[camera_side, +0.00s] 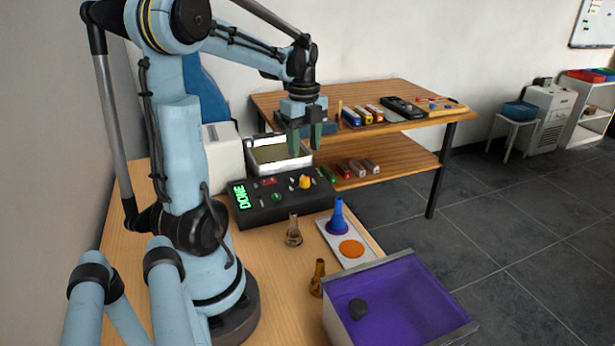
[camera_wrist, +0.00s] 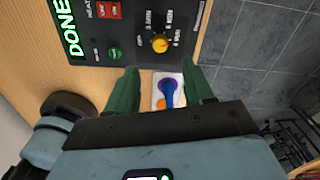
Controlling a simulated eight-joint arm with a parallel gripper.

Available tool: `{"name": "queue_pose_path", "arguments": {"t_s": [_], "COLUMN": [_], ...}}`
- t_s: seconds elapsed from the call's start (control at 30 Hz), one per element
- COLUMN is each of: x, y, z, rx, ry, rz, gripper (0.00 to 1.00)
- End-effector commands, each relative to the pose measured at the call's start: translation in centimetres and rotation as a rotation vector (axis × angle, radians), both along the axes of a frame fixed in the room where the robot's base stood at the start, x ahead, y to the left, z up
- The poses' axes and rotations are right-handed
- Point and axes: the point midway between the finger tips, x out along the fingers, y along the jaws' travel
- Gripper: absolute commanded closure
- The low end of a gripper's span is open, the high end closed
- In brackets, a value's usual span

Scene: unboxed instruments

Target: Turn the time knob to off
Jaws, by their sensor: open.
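A black control box (camera_side: 248,211) lies on the wooden table with a green display reading DONE. Its yellow time knob (camera_side: 304,182) is on the right part of the panel; in the wrist view the knob (camera_wrist: 160,43) has a dial of minute labels around it. I cannot tell exactly which mark it points to. My gripper (camera_side: 303,146) has green fingers, is open and empty, and hangs above the box, apart from the knob. In the wrist view my gripper (camera_wrist: 161,88) has the knob beyond its fingertips, roughly between them.
The box also carries a green button (camera_wrist: 115,54) and red heat switches (camera_wrist: 108,10). A metal-rimmed bath (camera_side: 281,167) stands behind it. A glass flask (camera_side: 293,233), an amber bottle (camera_side: 317,280), a tray with a blue funnel-shaped piece (camera_side: 338,217) and a purple-lined bin (camera_side: 425,290) stand in front.

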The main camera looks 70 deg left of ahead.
Motion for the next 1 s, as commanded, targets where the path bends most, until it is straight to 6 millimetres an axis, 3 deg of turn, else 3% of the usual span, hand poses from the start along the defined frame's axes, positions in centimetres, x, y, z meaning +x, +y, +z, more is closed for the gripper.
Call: {"name": "queue_pose_path", "arguments": {"t_s": [0.5,0.7,1.0], "x": [0.0,0.0,0.0], "y": [0.0,0.0,0.0], "z": [-7.2,-8.4,-8.6], "rx": [0.001,0.001,0.001], "ry": [-0.001,-0.001,-0.001], "rz": [0.001,0.001,0.001], "gripper": [0.48,0.48,0.48]}}
